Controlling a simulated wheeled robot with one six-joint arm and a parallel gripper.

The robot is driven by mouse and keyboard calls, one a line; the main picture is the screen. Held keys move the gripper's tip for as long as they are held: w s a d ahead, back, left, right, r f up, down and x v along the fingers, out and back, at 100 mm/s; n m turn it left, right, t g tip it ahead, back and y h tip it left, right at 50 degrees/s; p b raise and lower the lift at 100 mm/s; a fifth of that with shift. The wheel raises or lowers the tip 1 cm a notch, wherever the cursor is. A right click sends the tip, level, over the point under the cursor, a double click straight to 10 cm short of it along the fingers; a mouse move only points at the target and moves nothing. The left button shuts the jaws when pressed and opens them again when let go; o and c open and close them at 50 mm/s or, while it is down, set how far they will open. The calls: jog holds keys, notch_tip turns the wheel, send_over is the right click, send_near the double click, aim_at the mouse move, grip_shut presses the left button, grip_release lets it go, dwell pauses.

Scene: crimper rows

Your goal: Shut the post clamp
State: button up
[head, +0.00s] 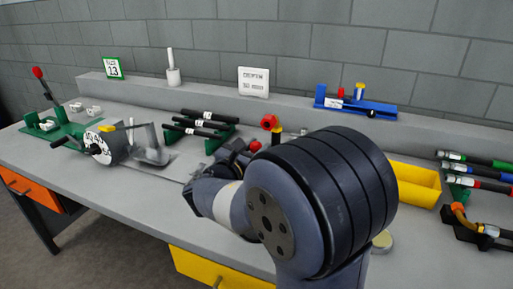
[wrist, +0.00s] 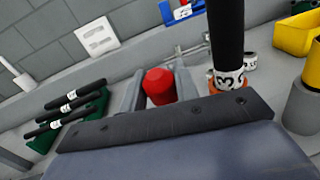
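A red knob (wrist: 160,86), which looks like the post clamp's handle end, stands between the two grey fingers of my gripper (wrist: 158,92) in the wrist view. The fingers are apart, one on each side of it; I cannot tell whether they touch it. In the head view a small red knob (head: 255,145) shows beside my gripper (head: 238,154), whose fingers are mostly hidden by my arm. Just right of the knob, in the wrist view, a black upright post (wrist: 227,42) with a white number label stands in an orange collar (wrist: 230,88). The rest of the clamp is hidden.
Black-handled tools lie on a green rack (head: 217,138) to the left. A grey drum device (head: 103,147) stands farther left. A blue fixture (head: 355,106) is on the back ledge. A yellow bin (head: 417,183) and more tools (head: 475,160) are at the right.

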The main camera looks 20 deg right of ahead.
grip_shut()
jog(key=b, duration=0.1)
jog(key=f+b, duration=0.1)
jog(key=b, duration=0.1)
jog(key=shift+s+a+t+h, duration=0.3)
jog(key=shift+a+h, duration=0.05)
jog(key=shift+h, duration=0.05)
jog(key=s+a+t+h+b, duration=0.1)
jog(key=b, duration=0.2)
jog(key=s+a+f+m+t+h+b, duration=0.1)
jog(key=b, duration=0.3)
jog(key=shift+h, duration=0.4)
jog(key=shift+o, duration=1.1)
grip_release()
